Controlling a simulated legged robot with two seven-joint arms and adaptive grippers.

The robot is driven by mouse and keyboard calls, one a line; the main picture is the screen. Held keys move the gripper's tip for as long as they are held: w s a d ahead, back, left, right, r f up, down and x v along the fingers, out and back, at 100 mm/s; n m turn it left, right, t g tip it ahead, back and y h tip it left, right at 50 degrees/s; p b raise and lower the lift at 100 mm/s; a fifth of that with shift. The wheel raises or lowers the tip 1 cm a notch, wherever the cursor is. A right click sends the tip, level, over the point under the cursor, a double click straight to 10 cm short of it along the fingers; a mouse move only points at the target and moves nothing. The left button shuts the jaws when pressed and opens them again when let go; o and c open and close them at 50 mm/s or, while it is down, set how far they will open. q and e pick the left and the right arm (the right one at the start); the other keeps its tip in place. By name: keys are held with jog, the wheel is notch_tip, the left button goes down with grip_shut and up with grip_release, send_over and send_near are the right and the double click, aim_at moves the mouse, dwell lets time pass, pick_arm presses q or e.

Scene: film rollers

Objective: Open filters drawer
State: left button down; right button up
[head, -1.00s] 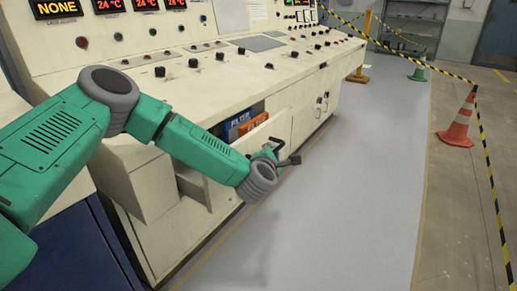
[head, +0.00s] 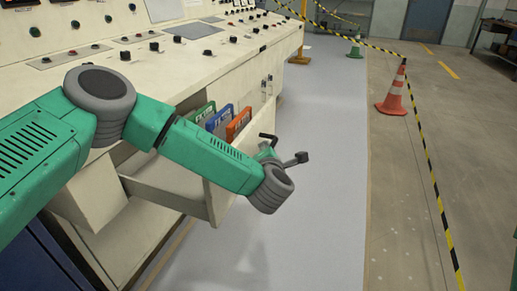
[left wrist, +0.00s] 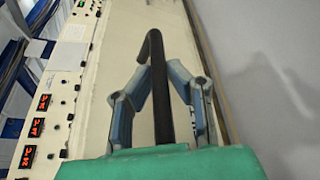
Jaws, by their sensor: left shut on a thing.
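The filters drawer (head: 165,193) is pulled well out of the cream console. Upright green (head: 200,114), blue (head: 220,118) and orange (head: 239,122) filter boxes show inside it. My left arm crosses in front of the drawer and hides part of it. My left gripper (head: 284,157) is at the drawer's outer front. In the left wrist view, its two fingers (left wrist: 160,90) close in from both sides on a dark bar handle (left wrist: 157,70) on the cream drawer front. My right gripper is not in view.
The console (head: 130,75) with knobs and displays runs along the left. Grey floor (head: 325,130) is clear to the right of the drawer.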

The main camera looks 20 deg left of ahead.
pick_arm(q)
jog(key=shift+s+d+f, duration=0.15)
jog(key=shift+d+f, duration=0.1)
jog(key=shift+d, duration=0.2)
jog(key=c, duration=1.6)
grip_release()
jog(key=shift+o, duration=0.2)
jog(key=shift+r, duration=0.1)
jog(key=v, duration=1.1)
jog(key=shift+s, duration=0.35)
jog(key=shift+d, duration=0.1)
